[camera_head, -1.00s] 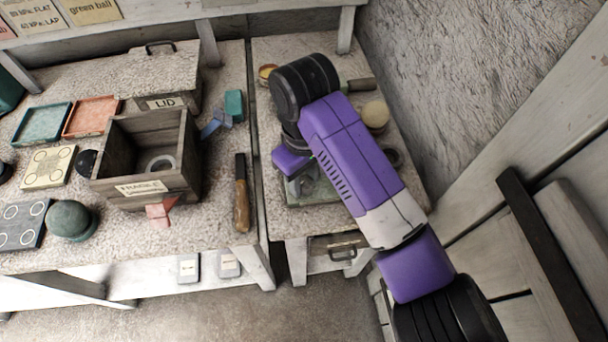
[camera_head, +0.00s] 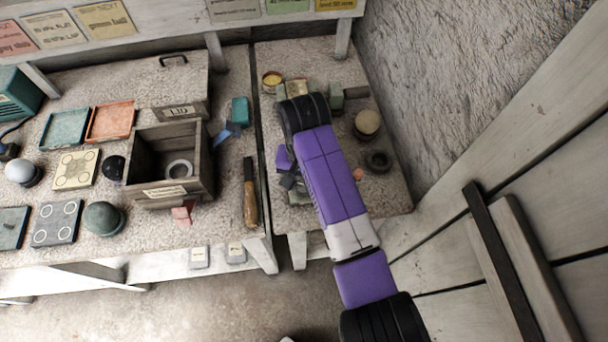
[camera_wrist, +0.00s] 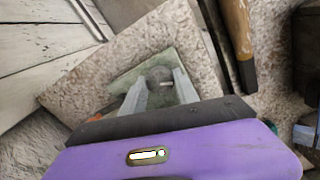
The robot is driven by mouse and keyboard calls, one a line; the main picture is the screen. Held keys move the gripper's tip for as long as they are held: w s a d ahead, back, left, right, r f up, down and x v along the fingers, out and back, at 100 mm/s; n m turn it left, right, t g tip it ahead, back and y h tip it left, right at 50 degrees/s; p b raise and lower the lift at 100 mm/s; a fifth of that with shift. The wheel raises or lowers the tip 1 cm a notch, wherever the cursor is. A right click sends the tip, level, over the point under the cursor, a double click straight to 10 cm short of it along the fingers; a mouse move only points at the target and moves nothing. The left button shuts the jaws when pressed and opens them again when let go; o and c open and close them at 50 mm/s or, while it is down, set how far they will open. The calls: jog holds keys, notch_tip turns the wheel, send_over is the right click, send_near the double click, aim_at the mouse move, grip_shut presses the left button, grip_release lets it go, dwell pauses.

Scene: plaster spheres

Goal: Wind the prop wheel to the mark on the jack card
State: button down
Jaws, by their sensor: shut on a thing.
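In the wrist view my gripper (camera_wrist: 160,88) has its two pale fingers on either side of a grey round piece (camera_wrist: 158,74), which looks like the prop wheel, and is shut on it. The wheel sits over a green plate (camera_wrist: 122,84) at the bench corner. In the head view my gripper (camera_head: 291,184) is low over the right bench, and my arm hides most of the wheel and plate. I cannot make out the jack card or its mark.
On the right bench stand a cream-topped round piece (camera_head: 368,122), a dark ring (camera_head: 378,160) and a yellow-filled pot (camera_head: 272,80). A wood-handled tool (camera_head: 250,195) lies left of the gap between benches. An open wooden box (camera_head: 160,192) stands further left.

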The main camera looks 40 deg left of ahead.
jog(key=m+p, duration=0.2)
jog(key=m, duration=0.3)
jog(key=shift+w+r, duration=0.1)
jog(key=shift+r, duration=0.05)
dwell(0.4)
jog(key=c, duration=1.2)
grip_release()
jog(key=shift+r+b, duration=0.45)
jog(key=shift+r, duration=3.4)
